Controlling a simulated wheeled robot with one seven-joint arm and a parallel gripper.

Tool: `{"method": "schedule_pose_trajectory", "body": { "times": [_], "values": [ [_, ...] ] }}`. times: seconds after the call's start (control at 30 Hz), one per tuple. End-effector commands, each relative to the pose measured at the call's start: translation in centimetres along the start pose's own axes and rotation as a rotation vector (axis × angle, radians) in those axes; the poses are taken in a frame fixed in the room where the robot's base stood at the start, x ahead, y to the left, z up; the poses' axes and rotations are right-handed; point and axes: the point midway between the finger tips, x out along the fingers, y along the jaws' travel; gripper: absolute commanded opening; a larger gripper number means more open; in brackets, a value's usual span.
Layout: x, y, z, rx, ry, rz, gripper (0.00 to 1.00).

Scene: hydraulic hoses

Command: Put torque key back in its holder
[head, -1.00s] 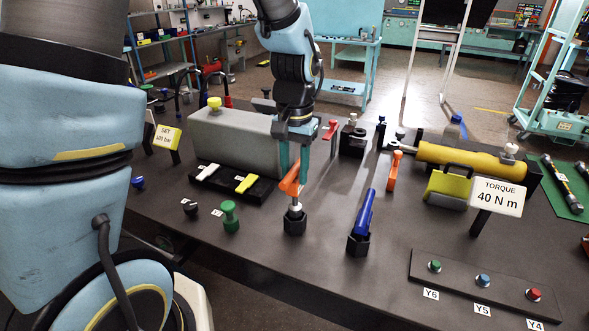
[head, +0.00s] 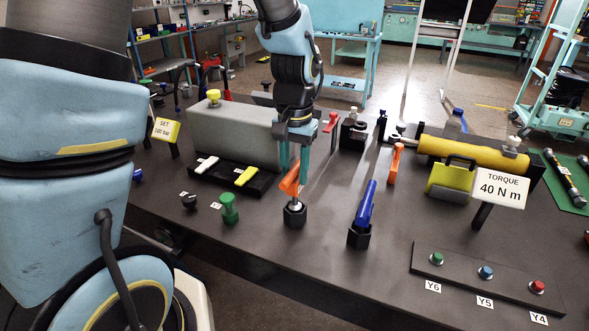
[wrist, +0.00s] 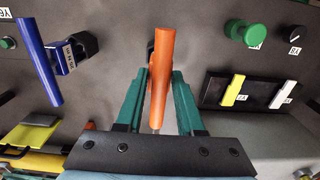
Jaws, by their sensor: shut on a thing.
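My gripper (head: 294,165) is shut on an orange-handled key (head: 289,184), which I take to be the torque key. The handle leans, and its metal stem points down into a black holder (head: 295,215) on the table. The stem's lower end is in or right at the holder's mouth; I cannot tell how deep. In the wrist view the orange handle (wrist: 161,70) lies between the teal fingers (wrist: 160,90) and hides most of the holder. A blue-handled tool (head: 366,205) stands in a similar black holder (head: 359,236) to the right.
A green knob (head: 230,210) and a block with white and yellow levers (head: 232,178) stand left. A grey box (head: 232,135) is behind. A TORQUE 40 N m sign (head: 500,189), yellow cylinder (head: 470,152) and button panel (head: 480,280) are right. Table between the holders is clear.

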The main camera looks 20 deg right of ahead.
Motion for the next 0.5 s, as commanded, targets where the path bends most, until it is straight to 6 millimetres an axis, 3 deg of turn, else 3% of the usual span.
{"method": "schedule_pose_trajectory", "body": {
  "times": [0.5],
  "values": [
    [1.3, 0.0, 0.0, 0.0, 0.001, 0.0, 0.0]
  ]
}}
